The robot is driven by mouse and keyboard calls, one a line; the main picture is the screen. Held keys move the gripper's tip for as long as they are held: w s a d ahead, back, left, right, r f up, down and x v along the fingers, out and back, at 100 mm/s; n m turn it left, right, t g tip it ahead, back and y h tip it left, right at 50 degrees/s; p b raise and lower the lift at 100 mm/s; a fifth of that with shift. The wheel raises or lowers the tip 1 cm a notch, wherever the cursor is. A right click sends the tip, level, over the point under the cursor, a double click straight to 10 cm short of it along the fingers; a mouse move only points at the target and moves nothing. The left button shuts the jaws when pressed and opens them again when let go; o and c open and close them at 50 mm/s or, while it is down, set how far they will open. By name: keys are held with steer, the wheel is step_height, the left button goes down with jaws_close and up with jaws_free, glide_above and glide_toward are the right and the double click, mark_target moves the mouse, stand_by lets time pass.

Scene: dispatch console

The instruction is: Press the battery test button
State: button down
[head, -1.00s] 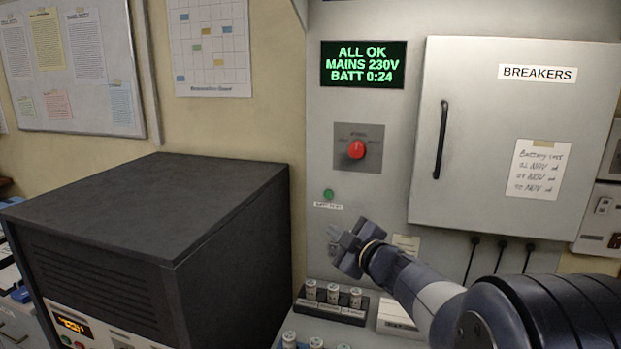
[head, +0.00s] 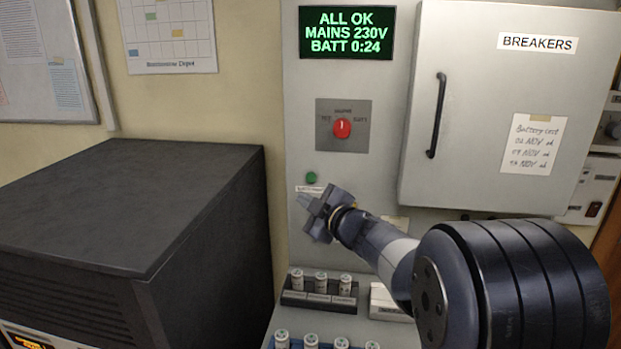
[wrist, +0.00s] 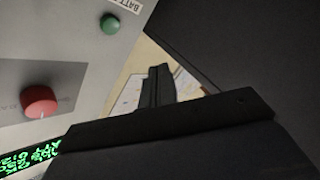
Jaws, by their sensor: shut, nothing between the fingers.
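The battery test button (head: 311,178) is a small green button on the grey panel (head: 300,130), with a label (head: 310,189) just below it. It also shows at the top of the wrist view (wrist: 111,23). My gripper (head: 305,203) is shut and empty, just below the button and in front of the panel, its tips covering part of the label area. In the wrist view the shut fingers (wrist: 158,84) point up, to the lower right of the button. I see no contact with the button.
A red rotary knob (head: 342,128) sits above the button, under a green-lit display (head: 347,32) reading ALL OK, MAINS 230V, BATT 0:24. The breakers cabinet door (head: 480,110) is shut at right. A dark box (head: 140,200) stands at left. White cylinders (head: 321,282) stand in a rack below.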

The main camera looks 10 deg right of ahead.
steer(key=shift+w+d+p, duration=0.4)
steer(key=shift+w+d, duration=0.1)
steer(key=shift+w, duration=0.7)
steer(key=shift+w+d+p, duration=0.45)
steer(key=shift+w+d, duration=0.05)
steer(key=shift+w, duration=0.75)
steer(key=shift+w+d+p, duration=0.4)
steer(key=shift+w+d, duration=0.1)
steer(key=shift+w, duration=0.7)
steer(key=shift+w, duration=0.15)
steer(key=shift+w+d, duration=0.2)
steer(key=shift+w, duration=0.05)
steer(key=shift+w+d+p, duration=0.15)
steer(key=shift+w+p, duration=0.2)
steer(key=shift+p, duration=0.15)
steer(key=shift+s+a+b, duration=0.3)
steer(key=shift+s, duration=0.45)
steer(key=shift+s+a+b, duration=0.25)
steer(key=shift+s+a, duration=0.1)
steer(key=shift+s, duration=0.4)
steer(key=shift+s+a+b, duration=0.3)
steer(key=shift+s, duration=0.5)
steer(key=shift+s+a+b, duration=0.25)
steer(key=shift+s+a, duration=0.1)
steer(key=shift+s, duration=0.4)
stand_by(0.4)
